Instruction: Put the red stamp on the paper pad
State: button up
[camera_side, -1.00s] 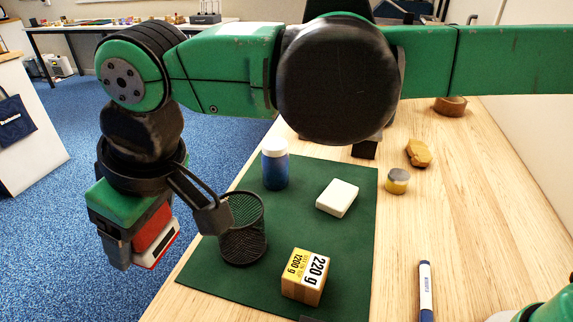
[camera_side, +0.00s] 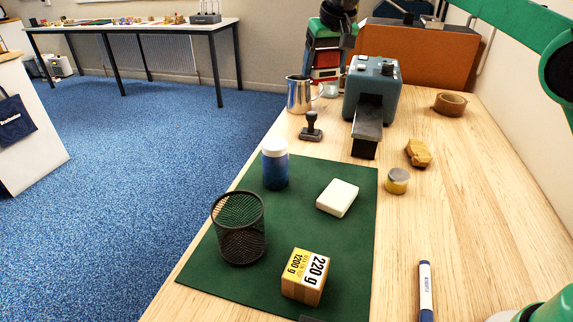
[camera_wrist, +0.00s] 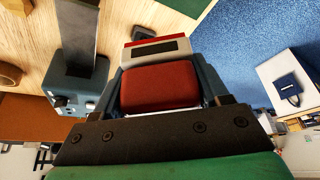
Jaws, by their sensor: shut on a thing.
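The red stamp (camera_side: 325,59) is held in my gripper (camera_side: 325,66) at the far end of the table in the side view. In the wrist view the stamp (camera_wrist: 158,86) is a red block with a pale, red-edged end and a dark window, between the two blue-grey fingers of my gripper (camera_wrist: 160,78). Its height over the table is hard to tell. A small white block (camera_side: 337,198) lies on the green mat, far from my gripper; it may be the paper pad, but I cannot be sure.
A metal jug (camera_side: 299,94), black hand stamp (camera_side: 312,128) and blue-grey machine (camera_side: 373,85) stand near my gripper. An orange box (camera_side: 440,58) is behind. The green mat (camera_side: 270,291) also bears a blue bottle (camera_side: 275,168), mesh cup (camera_side: 240,230) and weight-marked box (camera_side: 305,277).

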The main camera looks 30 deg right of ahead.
jog(key=s+d+m+h, duration=0.15)
jog(key=d+m, duration=0.25)
jog(key=d, duration=1.2)
jog(key=m+g, duration=0.1)
jog(key=m, duration=0.2)
send_over(420, 143)
jog(key=shift+h, duration=0.45)
jog(key=f, duration=1.2)
jog(key=s+a+f, duration=0.1)
jog(key=f, duration=0.6)
jog(key=shift+f, duration=0.1)
jog(key=shift+w+f, duration=0.1)
jog(key=o, duration=1.3)
